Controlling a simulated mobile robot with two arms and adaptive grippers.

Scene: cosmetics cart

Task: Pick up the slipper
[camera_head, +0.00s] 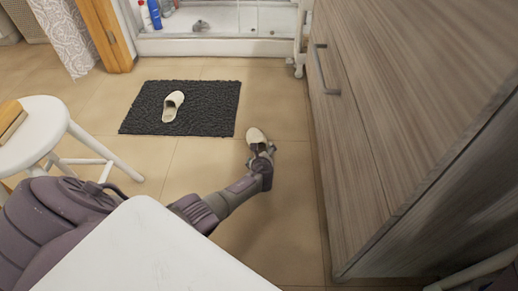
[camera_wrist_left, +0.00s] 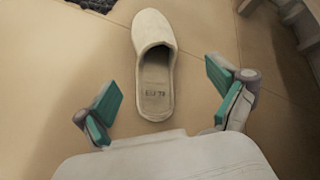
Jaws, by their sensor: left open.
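A cream slipper (camera_head: 256,136) lies on the tiled floor, right of the dark mat, in the head view. Its heel end is partly hidden by my left gripper (camera_head: 262,152). In the left wrist view the slipper (camera_wrist_left: 155,65) lies toe up in the picture, its open heel toward my gripper. My left gripper (camera_wrist_left: 161,108) is open, with a green-padded finger on each side of the heel end and visible gaps to both. A second cream slipper (camera_head: 173,106) lies on the mat. My right gripper is not seen.
A dark grey mat (camera_head: 205,124) lies on the floor. A wooden drawer cabinet (camera_head: 400,100) stands close on the right. A white stool (camera_head: 40,130) is at the left, and a white surface (camera_head: 150,255) fills the near foreground. A shower tray (camera_head: 215,46) is at the back.

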